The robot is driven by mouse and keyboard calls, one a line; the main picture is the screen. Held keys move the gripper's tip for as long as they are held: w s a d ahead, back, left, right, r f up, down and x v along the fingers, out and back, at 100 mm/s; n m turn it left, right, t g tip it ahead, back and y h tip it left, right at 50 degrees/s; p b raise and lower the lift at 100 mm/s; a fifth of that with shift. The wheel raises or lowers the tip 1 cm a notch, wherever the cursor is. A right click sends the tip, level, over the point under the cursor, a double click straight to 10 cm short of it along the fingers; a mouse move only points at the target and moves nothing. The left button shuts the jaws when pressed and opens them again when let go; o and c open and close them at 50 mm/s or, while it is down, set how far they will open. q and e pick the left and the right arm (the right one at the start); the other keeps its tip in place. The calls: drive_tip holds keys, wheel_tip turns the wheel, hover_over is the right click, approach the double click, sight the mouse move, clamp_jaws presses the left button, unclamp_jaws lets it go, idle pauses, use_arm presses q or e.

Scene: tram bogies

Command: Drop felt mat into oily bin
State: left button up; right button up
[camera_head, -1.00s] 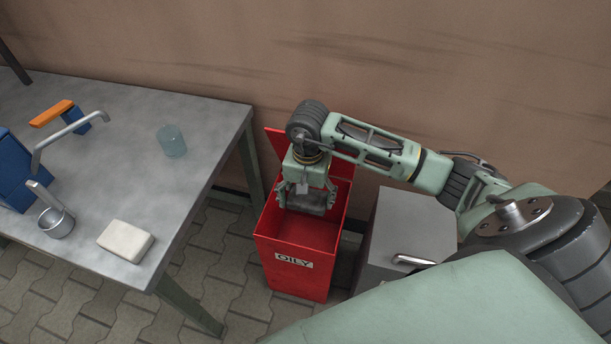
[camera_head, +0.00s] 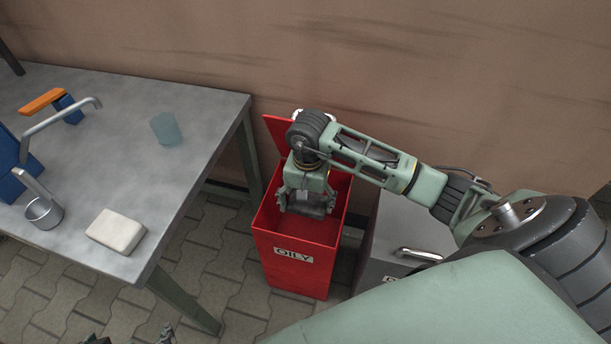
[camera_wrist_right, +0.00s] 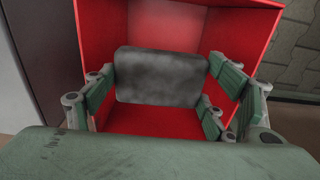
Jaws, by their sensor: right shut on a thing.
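The oily bin (camera_head: 294,283) is a red box with an "OILY" label and its lid raised at the back. It stands on the floor to the right of the table. My right gripper (camera_head: 307,208) points down inside the bin's open top. It is shut on the grey felt mat (camera_wrist_right: 160,76), which hangs level with the bin's upper part in the right wrist view. The mat is mottled dark grey, and red bin walls and floor (camera_wrist_right: 150,122) show around and below it. My left gripper is not clearly seen; only small dark parts show at the bottom edge.
A grey table (camera_head: 190,135) on the left holds a pale block (camera_head: 116,231), a small metal cup (camera_head: 43,213), a bluish glass (camera_head: 166,129) and a blue tool with an orange handle (camera_head: 48,101). A grey bin (camera_head: 410,228) with a handle stands right of the red bin.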

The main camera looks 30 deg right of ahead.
drive_tip(key=shift+f, duration=0.1)
drive_tip(key=o, duration=1.1)
drive_tip(key=r+p, duration=0.2)
drive_tip(key=r, duration=0.2)
drive_tip(key=r+p, duration=0.3)
drive_tip(key=shift+s+a+r, duration=0.1)
drive_tip(key=shift+a+r, duration=0.1)
drive_tip(key=shift+r, duration=0.15)
drive_tip(key=s+a+r+n+p, duration=0.4)
drive_tip(key=s+r+p, duration=0.1)
drive_tip(key=r+p, duration=0.5)
drive_tip(key=s+a+r+n+p, duration=0.4)
drive_tip(key=s+r+n+p, duration=0.1)
drive_tip(key=r+p, duration=0.4)
drive_tip(key=shift+s+a+r+n+p, duration=0.2)
drive_tip(key=shift+s+r+n+p, duration=0.15)
drive_tip(key=shift+s+r, duration=0.25)
